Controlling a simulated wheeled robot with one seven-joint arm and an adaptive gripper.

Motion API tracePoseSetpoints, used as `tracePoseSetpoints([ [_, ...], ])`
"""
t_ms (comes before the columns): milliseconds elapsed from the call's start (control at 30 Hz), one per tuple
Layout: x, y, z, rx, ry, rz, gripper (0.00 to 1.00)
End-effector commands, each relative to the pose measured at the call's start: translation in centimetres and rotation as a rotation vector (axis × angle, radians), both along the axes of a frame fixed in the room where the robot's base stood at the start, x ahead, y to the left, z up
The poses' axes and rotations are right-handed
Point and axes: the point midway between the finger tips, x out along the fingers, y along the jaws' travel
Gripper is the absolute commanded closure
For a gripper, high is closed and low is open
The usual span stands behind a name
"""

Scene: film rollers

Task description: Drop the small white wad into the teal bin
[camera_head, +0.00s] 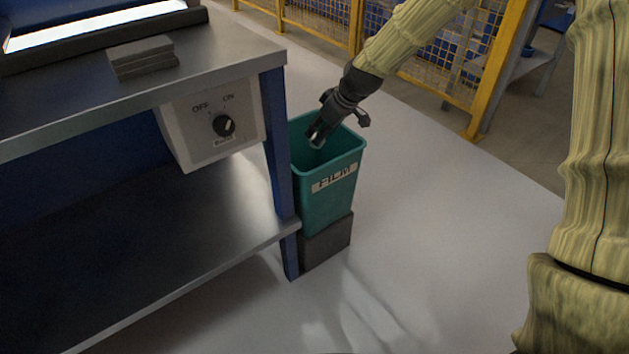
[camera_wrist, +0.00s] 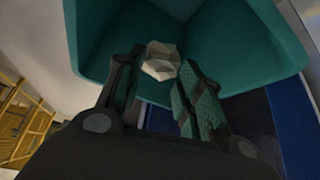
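The teal bin (camera_head: 330,205) with a "FILM" label stands upright beside the workbench leg in the head view. Its teal inner walls (camera_wrist: 240,42) fill the upper part of the wrist view. My gripper (camera_head: 317,138) points down at the bin's mouth, over the opening. In the wrist view the small white wad (camera_wrist: 161,62) sits between the fingertips of my gripper (camera_wrist: 160,68), which are spread by about its width and appear to touch it on both sides. In the head view only a small pale patch shows at the fingertips.
The metal workbench (camera_head: 225,62) stands close left of the bin, with a switch box (camera_head: 195,125) under its edge and a lower shelf (camera_head: 150,250). The bin rests on a dark block (camera_head: 328,243). A yellow fence (camera_head: 440,85) stands behind. The floor to the right is clear.

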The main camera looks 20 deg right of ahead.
Motion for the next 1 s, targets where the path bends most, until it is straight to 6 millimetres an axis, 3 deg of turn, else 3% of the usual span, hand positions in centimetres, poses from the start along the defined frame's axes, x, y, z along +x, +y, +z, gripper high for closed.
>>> tracePoseSetpoints([
  [33, 0.0, 0.0, 0.0, 0.000, 0.000, 0.000, 0.55],
  [133, 0.0, 0.0, 0.0, 0.000, 0.000, 0.000, 0.39],
  [567, -0.2, -0.1, 0.4, 0.000, 0.000, 0.001, 0.39],
  [1000, -2.5, -1.9, 5.5, -0.001, -0.003, 0.000, 0.39],
])
